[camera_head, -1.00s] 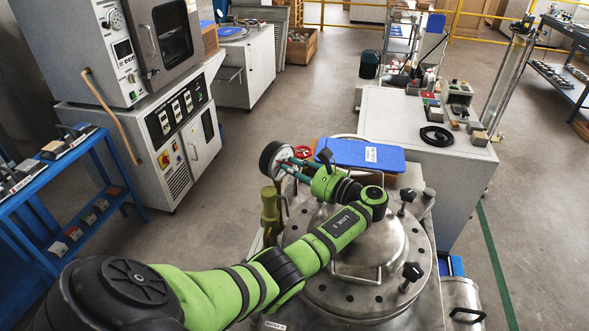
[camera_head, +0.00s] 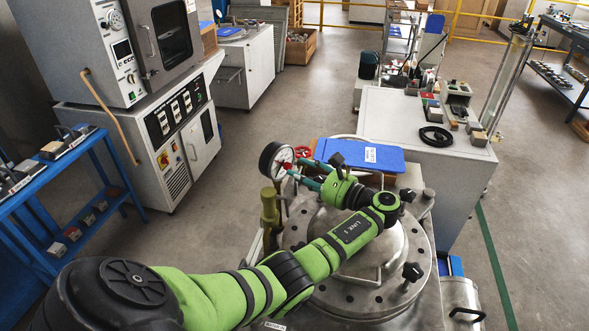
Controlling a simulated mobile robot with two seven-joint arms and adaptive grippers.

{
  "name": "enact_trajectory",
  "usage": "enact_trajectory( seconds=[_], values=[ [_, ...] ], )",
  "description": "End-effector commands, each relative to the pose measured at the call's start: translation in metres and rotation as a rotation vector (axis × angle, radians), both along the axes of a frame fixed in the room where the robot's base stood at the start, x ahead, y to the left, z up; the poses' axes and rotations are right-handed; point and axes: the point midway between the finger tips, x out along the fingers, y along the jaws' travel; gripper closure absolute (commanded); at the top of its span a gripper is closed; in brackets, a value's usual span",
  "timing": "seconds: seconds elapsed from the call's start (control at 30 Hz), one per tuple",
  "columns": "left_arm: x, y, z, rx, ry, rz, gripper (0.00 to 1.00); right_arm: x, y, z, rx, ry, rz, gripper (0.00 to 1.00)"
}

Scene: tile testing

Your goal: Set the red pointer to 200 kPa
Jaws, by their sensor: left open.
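A round pressure gauge (camera_head: 275,160) with a black rim and white face stands at the left edge of the steel vessel (camera_head: 390,298). A small red part shows at its face; the scale and the pointer's reading are too small to read. My left gripper (camera_head: 291,170), with teal fingers on a green arm, points left at the gauge. Its fingers are apart, with the tips close to the gauge face; I cannot tell whether they touch it. My right gripper is not in view.
The vessel lid has black clamp knobs (camera_head: 412,271) and a metal handle. A brass-coloured valve (camera_head: 269,206) stands below the gauge. A blue board (camera_head: 358,154) lies behind my gripper. A white cabinet (camera_head: 450,150) stands at the right.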

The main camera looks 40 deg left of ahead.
Motion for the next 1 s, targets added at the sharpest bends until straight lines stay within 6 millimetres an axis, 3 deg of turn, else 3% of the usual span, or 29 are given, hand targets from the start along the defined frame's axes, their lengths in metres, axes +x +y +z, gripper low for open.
enact_trajectory(
  seconds=[0.2,0.4,0.6,1.0],
  values=[
    [0.006,-0.05,0.002,-0.001,-0.001,-0.003,0.55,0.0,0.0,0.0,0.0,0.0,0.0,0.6],
    [0.008,-0.079,0.003,0.0,-0.002,-0.001,0.55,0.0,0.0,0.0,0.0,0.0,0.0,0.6],
    [0.009,-0.089,0.004,0.002,-0.002,0.0,0.55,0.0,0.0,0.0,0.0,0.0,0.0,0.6],
    [0.009,-0.088,0.004,0.002,-0.002,0.0,0.55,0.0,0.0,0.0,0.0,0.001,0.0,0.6]
  ],
)
